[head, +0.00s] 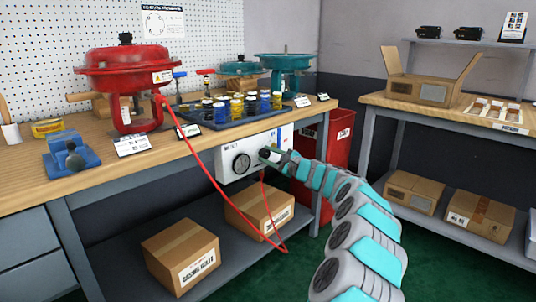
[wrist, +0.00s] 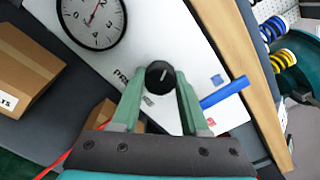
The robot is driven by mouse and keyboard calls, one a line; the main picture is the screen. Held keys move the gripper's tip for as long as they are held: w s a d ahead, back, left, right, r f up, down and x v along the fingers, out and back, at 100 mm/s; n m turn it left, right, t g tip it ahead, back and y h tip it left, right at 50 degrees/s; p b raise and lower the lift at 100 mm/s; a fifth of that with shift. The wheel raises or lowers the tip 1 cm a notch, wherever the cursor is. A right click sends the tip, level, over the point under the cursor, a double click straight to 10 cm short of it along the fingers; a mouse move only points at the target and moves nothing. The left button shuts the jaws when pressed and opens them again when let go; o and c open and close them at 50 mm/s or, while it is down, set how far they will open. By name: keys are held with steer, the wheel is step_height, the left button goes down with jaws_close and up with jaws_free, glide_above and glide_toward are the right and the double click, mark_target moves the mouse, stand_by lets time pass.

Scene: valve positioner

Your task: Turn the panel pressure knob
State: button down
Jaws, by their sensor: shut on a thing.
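The black panel pressure knob (wrist: 159,76) sits on the white panel (head: 222,166) under the front edge of the workbench. In the wrist view its white pointer line shows, tilted slightly right of straight up. My gripper (wrist: 158,88) has its two green fingers on either side of the knob, shut on it. In the head view my gripper (head: 270,154) reaches the right part of the panel, and my fingers mostly hide the knob. A round gauge (head: 241,163) with a white face and black rim is left of the knob; its red needle shows in the wrist view (wrist: 92,20).
A blue lever (wrist: 225,93) sticks out beside my right finger in the wrist view. A red hose (head: 205,165) hangs in front of the panel. Cardboard boxes (head: 180,257) lie on the shelf below. A red bin (head: 340,140) stands right of the panel.

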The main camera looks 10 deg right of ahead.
steer(key=shift+f, duration=0.1)
stand_by(0.3)
steer(key=shift+c, duration=2)
jaws_free()
steer(key=shift+d, duration=0.1)
steer(key=shift+s+d+r, duration=0.2)
steer(key=shift+s+d, duration=0.2)
steer(key=shift+s, duration=0.15)
steer(key=v, duration=0.6)
steer(key=shift+s+b, duration=0.15)
steer(key=shift+b, duration=0.2)
steer(key=shift+f, duration=0.15)
